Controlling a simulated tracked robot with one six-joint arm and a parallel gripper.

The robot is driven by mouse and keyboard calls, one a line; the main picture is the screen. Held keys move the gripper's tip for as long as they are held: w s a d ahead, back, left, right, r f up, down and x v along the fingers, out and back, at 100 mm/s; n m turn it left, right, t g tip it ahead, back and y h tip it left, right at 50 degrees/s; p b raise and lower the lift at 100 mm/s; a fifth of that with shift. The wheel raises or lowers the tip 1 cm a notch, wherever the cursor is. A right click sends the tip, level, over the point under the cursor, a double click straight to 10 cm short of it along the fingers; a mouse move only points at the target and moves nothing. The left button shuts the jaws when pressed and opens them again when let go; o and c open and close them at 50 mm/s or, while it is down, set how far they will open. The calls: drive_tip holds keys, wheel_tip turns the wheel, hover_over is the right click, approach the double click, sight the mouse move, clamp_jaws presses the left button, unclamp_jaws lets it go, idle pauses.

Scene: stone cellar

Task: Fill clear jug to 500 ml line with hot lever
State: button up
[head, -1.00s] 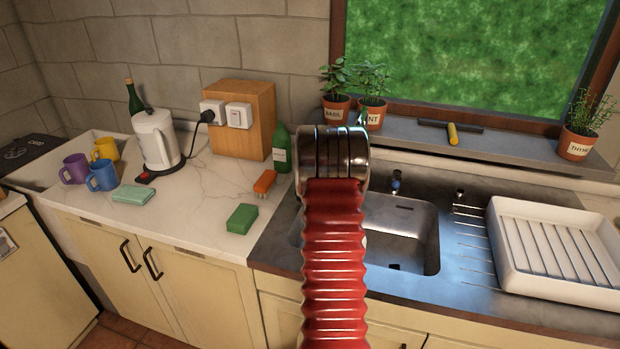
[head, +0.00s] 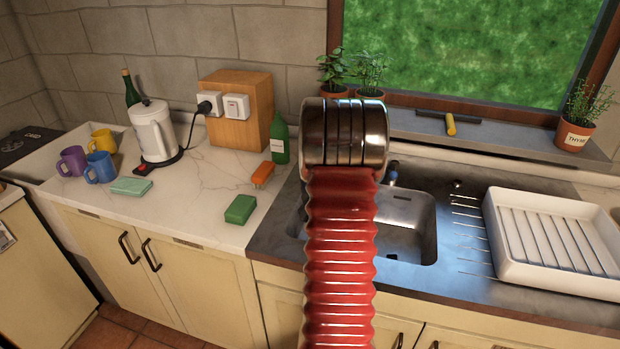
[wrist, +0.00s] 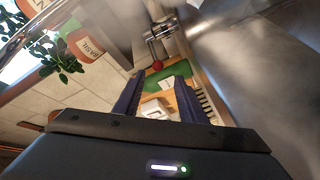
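My gripper (wrist: 160,78) shows in the wrist view with two dark fingers apart and nothing held between them. A metal tap (wrist: 165,30) with a small red knob (wrist: 157,64) lies beyond the fingertips, apart from them; the red knob looks like the hot lever. In the head view my red ribbed arm and metal collar hide the gripper and the red knob. A blue-topped tap part (head: 392,174) stands behind the sink (head: 405,225), just right of the collar. I see no clear jug in either view; part of the sink is hidden behind my arm.
A green bottle (head: 279,140), orange brush (head: 263,175) and green sponge (head: 240,209) stand left of the sink. A white dish rack (head: 555,245) is on the right. Plant pots (head: 577,136) line the sill. The kettle (head: 154,132) and mugs (head: 101,167) are farther left.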

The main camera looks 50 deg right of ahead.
drive_tip(key=shift+s+a, duration=0.1)
drive_tip(key=shift+c, duration=0.2)
drive_tip(key=shift+c, duration=0.7)
drive_tip(key=shift+w+a+r, duration=0.25)
drive_tip(key=shift+w, duration=0.05)
drive_tip(key=shift+c, duration=0.9)
drive_tip(key=w+a+r+y, duration=0.1)
drive_tip(key=w+a, duration=0.1)
drive_tip(key=a, duration=0.1)
drive_tip(key=w+a+r+y, duration=0.1)
drive_tip(key=w+a+r, duration=0.1)
drive_tip(key=a, duration=0.2)
drive_tip(key=w+a+r+g+y, duration=0.1)
drive_tip(key=w+a+r, duration=0.1)
drive_tip(key=a, duration=0.1)
drive_tip(key=shift+w+a+m, duration=0.3)
drive_tip(key=shift+w, duration=0.05)
clamp_jaws()
drive_tip(key=s+a+r+m+g+y, duration=0.1)
drive_tip(key=a+r+y, duration=0.2)
drive_tip(key=a, duration=0.9)
drive_tip(key=s+a+r+g+y, duration=0.2)
drive_tip(key=a+r, duration=0.1)
drive_tip(key=a, duration=0.9)
drive_tip(key=s+a+m+g+y, duration=0.1)
drive_tip(key=s+a+g+y, duration=0.2)
drive_tip(key=s+a, duration=1.4)
drive_tip(key=shift+s+a+g+y, duration=0.2)
drive_tip(key=shift+s+g+y, duration=0.1)
drive_tip(key=shift+s+y, duration=0.25)
